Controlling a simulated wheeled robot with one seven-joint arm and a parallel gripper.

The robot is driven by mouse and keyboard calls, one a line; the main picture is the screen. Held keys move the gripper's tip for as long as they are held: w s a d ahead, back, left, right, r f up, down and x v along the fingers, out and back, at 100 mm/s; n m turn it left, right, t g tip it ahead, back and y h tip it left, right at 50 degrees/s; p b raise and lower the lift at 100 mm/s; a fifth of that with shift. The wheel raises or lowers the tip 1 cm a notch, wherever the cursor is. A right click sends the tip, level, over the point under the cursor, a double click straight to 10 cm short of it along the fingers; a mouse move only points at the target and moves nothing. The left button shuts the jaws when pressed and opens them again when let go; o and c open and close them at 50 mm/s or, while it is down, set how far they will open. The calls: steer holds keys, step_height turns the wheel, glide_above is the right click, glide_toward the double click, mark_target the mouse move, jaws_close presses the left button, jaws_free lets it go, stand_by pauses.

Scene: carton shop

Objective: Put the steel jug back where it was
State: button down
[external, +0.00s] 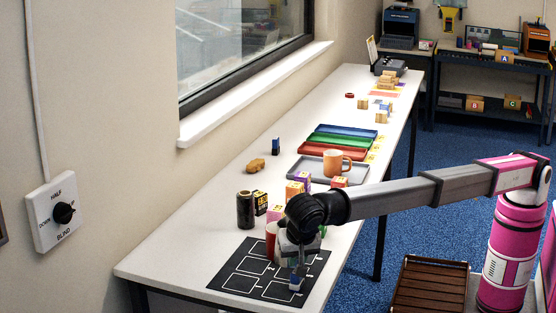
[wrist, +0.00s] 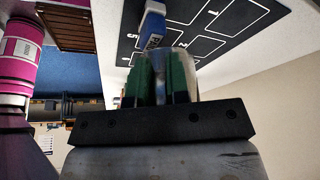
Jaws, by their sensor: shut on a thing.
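My gripper (wrist: 160,80) points down over the black mat at the near end of the long table. Its green fingers are shut on a shiny grey metal thing, which I take to be the steel jug (wrist: 172,52). Only part of the jug shows, behind and between the fingers; in the external view my gripper (external: 294,258) hides it. The black mat (external: 233,281) has white outlined cells, with numbers in the wrist view (wrist: 250,15). A small blue and white box (external: 296,282) is on the mat close to the gripper; it also shows in the wrist view (wrist: 152,25).
A red cup (external: 271,235) stands close beside my gripper. A black can (external: 245,209), a black-yellow box (external: 260,200) and several small boxes stand behind the mat. Farther back are a grey tray (external: 312,173), an orange mug (external: 333,161) and coloured trays (external: 345,136).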

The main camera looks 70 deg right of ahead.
steer(key=shift+r, duration=0.1)
step_height(320, 180, up, 7)
steer(key=shift+f, duration=0.1)
steer(key=shift+r, duration=0.95)
steer(key=w+d+n+t+y, duration=0.1)
steer(key=w+d+n, duration=0.45)
steer(key=d, duration=1.15)
steer(key=w+d+n+y, duration=0.2)
steer(key=w+d, duration=0.6)
steer(key=d, duration=0.9)
steer(key=w+d+n+t+y, duration=0.1)
steer(key=w+d+n, duration=0.45)
steer(key=d, duration=1.15)
steer(key=shift+m, duration=0.6)
steer(key=w+d+f, duration=0.2)
steer(key=w+f, duration=0.1)
steer(key=f, duration=0.1)
steer(key=w+d+f, duration=0.3)
steer(key=w+f, duration=0.1)
steer(key=w+d+f, duration=0.2)
steer(key=w+f, duration=0.1)
steer(key=f, duration=0.1)
steer(key=shift+w+d+f, duration=0.1)
steer(key=shift+w+d, duration=0.15)
steer(key=shift+w, duration=0.1)
steer(key=shift+d+f, duration=0.1)
steer(key=shift+f, duration=1.95)
steer(key=shift+f, duration=0.15)
